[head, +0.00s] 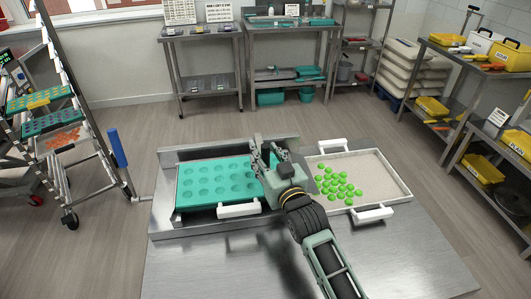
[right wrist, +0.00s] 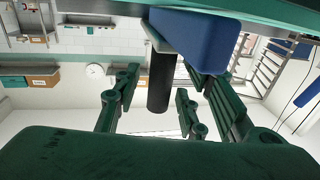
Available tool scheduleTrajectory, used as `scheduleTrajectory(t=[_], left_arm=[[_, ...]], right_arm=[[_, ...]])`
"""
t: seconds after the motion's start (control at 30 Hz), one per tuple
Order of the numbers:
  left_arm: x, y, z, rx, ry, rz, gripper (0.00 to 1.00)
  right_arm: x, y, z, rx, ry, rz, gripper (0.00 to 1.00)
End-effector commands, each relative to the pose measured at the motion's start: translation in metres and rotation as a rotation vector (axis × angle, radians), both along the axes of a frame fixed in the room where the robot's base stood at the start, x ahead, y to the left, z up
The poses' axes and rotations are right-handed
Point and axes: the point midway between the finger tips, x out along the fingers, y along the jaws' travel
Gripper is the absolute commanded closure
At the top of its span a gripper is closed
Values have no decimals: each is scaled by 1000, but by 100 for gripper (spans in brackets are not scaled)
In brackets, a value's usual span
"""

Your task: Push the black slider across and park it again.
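My right gripper (head: 268,150) is over the right end of the teal mould tray (head: 190,186), at the steel depositor bench (head: 170,232). In the right wrist view its green fingers (right wrist: 157,118) stand apart. A black upright cylinder, seemingly the black slider's grip (right wrist: 160,80), shows between or just beyond them; I cannot tell whether they touch it. A large blue block (right wrist: 190,38) is beside the cylinder. In the head view my gripper hides the slider. My left gripper is not in view.
A white-framed tray (head: 400,178) with several green gummies (head: 338,186) sits right of my gripper. A blue-handled lever (head: 117,148) stands left of the bench. A rack (head: 75,110) is at the left, shelves (head: 480,80) at the right. The bench front is clear.

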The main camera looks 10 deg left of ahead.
Motion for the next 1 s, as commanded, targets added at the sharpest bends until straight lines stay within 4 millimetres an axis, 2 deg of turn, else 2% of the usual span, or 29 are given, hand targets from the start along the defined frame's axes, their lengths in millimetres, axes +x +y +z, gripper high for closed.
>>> scheduleTrajectory(t=[0.2, 0.63, 1.0], left_arm=[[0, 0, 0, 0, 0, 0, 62], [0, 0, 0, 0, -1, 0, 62], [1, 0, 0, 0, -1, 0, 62]], right_arm=[[0, 0, 0, 0, 0, 0, 62], [0, 0, 0, 0, 0, 0, 100], [0, 0, 0, 0, 0, 0, 100]])
